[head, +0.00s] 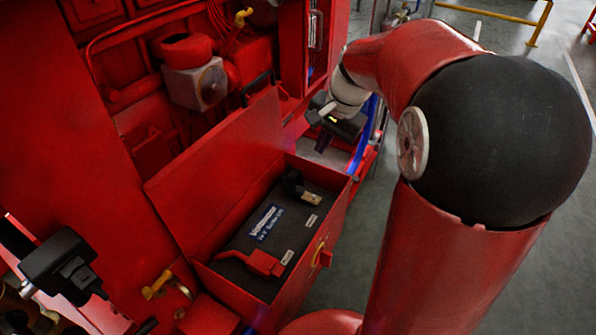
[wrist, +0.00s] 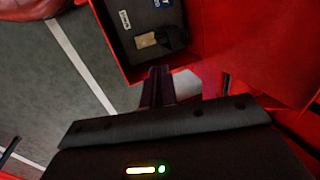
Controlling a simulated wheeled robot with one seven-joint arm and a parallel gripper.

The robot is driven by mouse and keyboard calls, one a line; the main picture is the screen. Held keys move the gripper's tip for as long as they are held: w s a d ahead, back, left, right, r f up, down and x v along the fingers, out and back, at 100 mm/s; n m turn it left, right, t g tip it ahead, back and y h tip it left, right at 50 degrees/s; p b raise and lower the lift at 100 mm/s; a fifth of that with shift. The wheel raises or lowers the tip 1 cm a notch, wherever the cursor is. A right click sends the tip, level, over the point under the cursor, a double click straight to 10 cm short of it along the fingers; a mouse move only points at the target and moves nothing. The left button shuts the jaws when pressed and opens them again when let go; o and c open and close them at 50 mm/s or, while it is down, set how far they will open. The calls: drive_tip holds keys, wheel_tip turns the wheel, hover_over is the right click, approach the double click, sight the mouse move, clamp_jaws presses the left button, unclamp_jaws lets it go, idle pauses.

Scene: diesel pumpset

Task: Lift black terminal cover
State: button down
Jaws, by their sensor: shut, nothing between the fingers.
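The black terminal cover (head: 296,184) sits at the far end of the dark battery (head: 240,243) inside the open red box. In the wrist view the black terminal cover (wrist: 174,38) shows beyond the fingertips, near the box wall. My gripper (head: 321,144) is outside the box, past its far end and apart from the cover. In the wrist view my gripper (wrist: 158,72) has its dark fingers together, with nothing held.
A red terminal cover (head: 262,263) sits at the near end of the battery. The box's red lid (head: 220,165) stands open on the left, against the red engine (head: 185,65). A yellow latch (head: 320,252) is on the box's front wall. Grey floor lies to the right.

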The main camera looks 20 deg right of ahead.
sight(288, 169)
drive_tip(key=x, duration=0.3)
drive_tip(key=w+a+b+x, duration=0.1)
drive_tip(key=x, duration=0.7)
drive_tip(key=shift+w+a+r, duration=0.25)
drive_tip(key=shift+a+r, duration=0.05)
drive_tip(key=shift+w+a+f, duration=0.1)
drive_tip(key=shift+w+a, duration=0.35)
drive_tip(key=shift+w, duration=0.1)
drive_tip(key=shift+w+a+f, duration=0.15)
drive_tip(key=shift+w+a, duration=0.4)
drive_tip(key=shift+a, duration=0.1)
